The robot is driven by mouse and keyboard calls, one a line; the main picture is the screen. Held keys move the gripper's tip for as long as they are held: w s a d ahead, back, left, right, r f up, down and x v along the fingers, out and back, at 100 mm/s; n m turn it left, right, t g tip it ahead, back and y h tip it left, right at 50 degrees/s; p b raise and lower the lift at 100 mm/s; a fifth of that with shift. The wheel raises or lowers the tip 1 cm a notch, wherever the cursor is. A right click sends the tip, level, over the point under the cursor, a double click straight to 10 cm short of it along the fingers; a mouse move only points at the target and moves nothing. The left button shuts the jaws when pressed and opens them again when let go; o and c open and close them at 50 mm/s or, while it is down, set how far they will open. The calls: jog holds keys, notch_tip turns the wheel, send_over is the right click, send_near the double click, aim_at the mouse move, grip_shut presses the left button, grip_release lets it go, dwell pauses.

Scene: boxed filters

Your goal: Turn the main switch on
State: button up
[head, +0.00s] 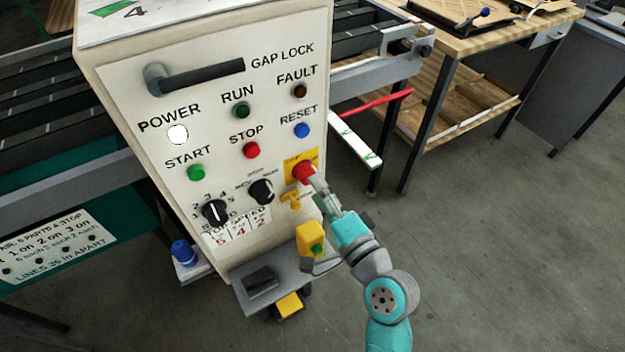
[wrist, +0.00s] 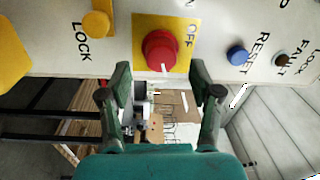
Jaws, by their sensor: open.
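The main switch (head: 303,170) is a red round knob on a yellow plate, at the right edge of the control panel. In the wrist view the red knob (wrist: 161,49) shows a short white mark, with OFF lettering to its right on the plate. My gripper (head: 322,188) is at the switch in the head view. In the wrist view my gripper (wrist: 165,80) is open, its two fingers to either side of the knob's lower edge. Nothing shows between the fingers; I cannot tell whether they touch the knob.
The panel (head: 225,130) has a blue RESET button (head: 302,130), a red STOP button (head: 251,150) and black selector knobs (head: 262,191). A yellow lock piece (head: 294,200) sits below the switch. Open floor lies to the right.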

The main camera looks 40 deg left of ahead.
jog(key=v, duration=0.8)
jog(key=shift+d, duration=0.15)
jog(key=s+d+f+m+t+h, duration=0.1)
jog(key=s+d+f+t+h, duration=0.3)
jog(key=d+f, duration=0.5)
jog(key=s+d+f+m+t+h, duration=0.1)
jog(key=s+d+f+t+h, duration=0.35)
jog(key=d, duration=0.85)
jog(key=s+d+r+n+h, duration=0.1)
jog(key=s+d+h, duration=0.3)
jog(key=s, duration=0.5)
jog(key=s+d+r+n+h, duration=0.1)
jog(key=s+d+n+h, duration=0.3)
jog(key=s+d, duration=0.3)
jog(key=shift+s+d+r+g+h, duration=0.2)
jog(key=shift+s+d+g+h, duration=0.2)
jog(key=shift+s, duration=0.45)
